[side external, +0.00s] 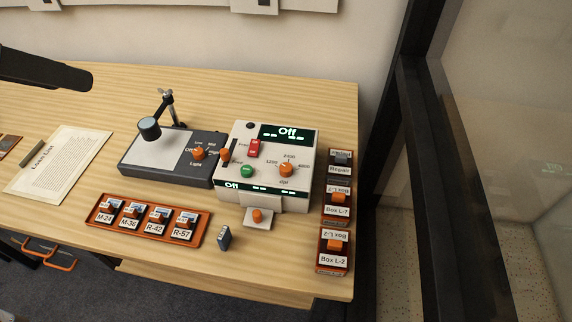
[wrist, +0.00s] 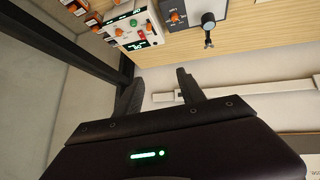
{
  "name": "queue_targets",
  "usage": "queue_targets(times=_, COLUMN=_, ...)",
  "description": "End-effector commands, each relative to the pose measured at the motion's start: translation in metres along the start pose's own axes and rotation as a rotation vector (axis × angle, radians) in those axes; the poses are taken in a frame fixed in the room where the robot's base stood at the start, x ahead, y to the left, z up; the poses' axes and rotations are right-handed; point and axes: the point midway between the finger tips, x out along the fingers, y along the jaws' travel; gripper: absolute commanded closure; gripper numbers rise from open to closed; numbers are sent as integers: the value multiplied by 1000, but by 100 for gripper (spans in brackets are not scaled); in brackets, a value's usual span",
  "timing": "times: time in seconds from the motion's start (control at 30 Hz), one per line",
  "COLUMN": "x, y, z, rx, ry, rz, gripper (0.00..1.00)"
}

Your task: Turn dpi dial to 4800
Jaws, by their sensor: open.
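The dpi dial (side external: 286,170) is a small orange knob on the top of a beige scanner box (side external: 305,141). Labels 1200, 2400 and 4800 stand around it, with "dpi" below. Its pointer is too small to read. The display (side external: 287,132) shows "Off" in large letters. In the wrist view the dial (wrist: 118,32) appears at the upper left, seen upside down. My gripper (wrist: 159,76) is open and empty, its two dark fingers apart. It is well away from the dial and touches nothing. Its fingers do not show in the side view.
Beside the dial are a red switch (side external: 254,148) and a green button (side external: 247,171). A dark lamp unit (side external: 180,170) stands left, with a raised lamp head (side external: 149,128). Labelled boxes (side external: 334,250) line the right edge. An orange tray (side external: 197,236) lies in front. The back of the table is clear.

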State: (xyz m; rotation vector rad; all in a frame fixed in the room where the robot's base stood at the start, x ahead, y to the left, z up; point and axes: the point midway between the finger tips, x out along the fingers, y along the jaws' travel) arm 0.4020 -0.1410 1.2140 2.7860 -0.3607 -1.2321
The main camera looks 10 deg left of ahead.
Motion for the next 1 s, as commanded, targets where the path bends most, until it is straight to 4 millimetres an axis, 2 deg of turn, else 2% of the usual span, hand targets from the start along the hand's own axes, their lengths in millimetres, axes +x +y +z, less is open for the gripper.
queue_targets(times=0.03, x=31, y=28, z=-30, rx=3, ry=43, rz=57, gripper=53)
queue_targets(times=0.1, x=76, y=70, z=-72, rx=-21, ry=139, rz=122, gripper=53)
queue_targets(times=0.17, x=119, y=106, z=-96, rx=-49, ry=217, rz=154, gripper=53)
queue_targets(times=0.2, x=148, y=128, z=-105, rx=-73, ry=268, rz=161, gripper=53)
queue_targets(times=0.23, x=170, y=144, z=-108, rx=-91, ry=304, rz=159, gripper=53)
queue_targets(times=0.3, x=221, y=175, z=-101, rx=-126, ry=385, rz=130, gripper=53)
queue_targets(times=0.37, x=262, y=194, z=-80, rx=-146, ry=451, rz=77, gripper=53)
queue_targets(times=0.4, x=286, y=203, z=-58, rx=-151, ry=497, rz=29, gripper=53)
queue_targets(times=0.47, x=315, y=209, z=-18, rx=-141, ry=565, rz=-57, gripper=53)
queue_targets(times=0.5, x=329, y=208, z=11, rx=-125, ry=610, rz=-119, gripper=53)
queue_targets(times=0.6, x=345, y=198, z=76, rx=-61, ry=716, rz=-260, gripper=53)
queue_targets(times=0.7, x=344, y=187, z=117, rx=-3, ry=789, rz=-351, gripper=53)
queue_targets(times=0.73, x=344, y=184, z=124, rx=8, ry=803, rz=-370, gripper=53)
queue_targets(times=0.83, x=344, y=178, z=133, rx=28, ry=830, rz=-399, gripper=53)
queue_targets(times=1.0, x=361, y=166, z=110, rx=26, ry=834, rz=-405, gripper=53)
